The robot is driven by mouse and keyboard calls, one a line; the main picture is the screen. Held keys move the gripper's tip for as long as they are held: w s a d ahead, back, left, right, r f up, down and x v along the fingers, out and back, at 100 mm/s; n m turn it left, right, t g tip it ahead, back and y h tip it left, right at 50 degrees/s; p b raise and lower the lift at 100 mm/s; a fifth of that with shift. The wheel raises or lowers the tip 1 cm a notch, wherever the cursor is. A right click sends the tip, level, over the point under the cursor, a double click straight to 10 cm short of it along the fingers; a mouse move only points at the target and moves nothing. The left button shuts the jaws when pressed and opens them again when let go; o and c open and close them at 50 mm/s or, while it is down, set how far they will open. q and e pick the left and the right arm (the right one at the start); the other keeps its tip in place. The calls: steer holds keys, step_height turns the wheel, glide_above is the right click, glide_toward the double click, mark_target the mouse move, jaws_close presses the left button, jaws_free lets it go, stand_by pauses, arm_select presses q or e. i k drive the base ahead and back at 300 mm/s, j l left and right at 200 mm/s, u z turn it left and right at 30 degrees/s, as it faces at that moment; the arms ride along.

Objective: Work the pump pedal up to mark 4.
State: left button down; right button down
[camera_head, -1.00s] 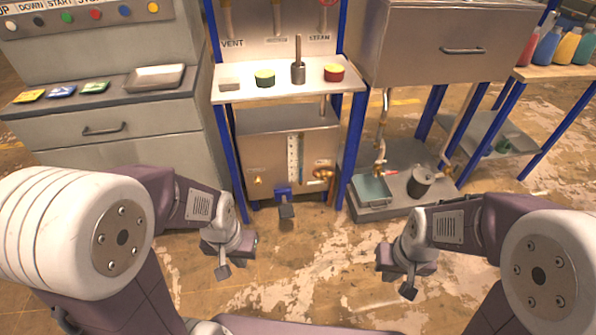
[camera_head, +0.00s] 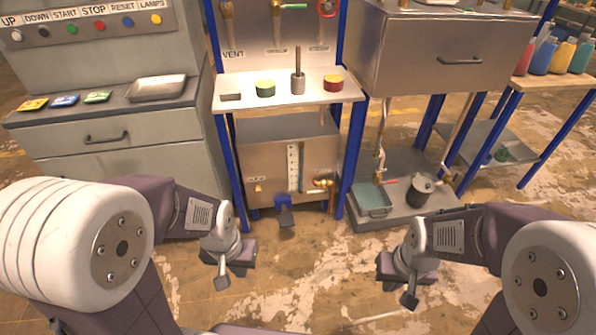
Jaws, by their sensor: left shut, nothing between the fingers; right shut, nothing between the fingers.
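The blue and dark pump pedal (camera_head: 285,214) sticks out low at the front of a metal pump box (camera_head: 268,170), under the blue-legged stand. A white gauge strip with marks (camera_head: 293,167) is on the box front; its marks and level are too small to read. My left gripper (camera_head: 222,282) is shut and empty, in front of the pedal and to its left. My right gripper (camera_head: 409,300) is shut and empty, in front of the pedal and to its right. Neither touches the pedal.
The stand's shelf (camera_head: 240,104) holds a green tin, a red tin and a pestle-like piece. A grey cabinet (camera_head: 110,160) stands left. On the right, a low platform (camera_head: 385,220) holds a tray (camera_head: 373,198) and a pot (camera_head: 421,188). The floor before the pedal is clear.

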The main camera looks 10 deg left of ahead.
mark_target(286, 219)
steer(key=i+l+u, duration=0.4)
steer(key=i+l, duration=0.15)
steer(key=i+l+u, duration=0.4)
steer(key=l, duration=0.35)
steer(key=i+l+u, duration=0.4)
steer(key=l, duration=0.45)
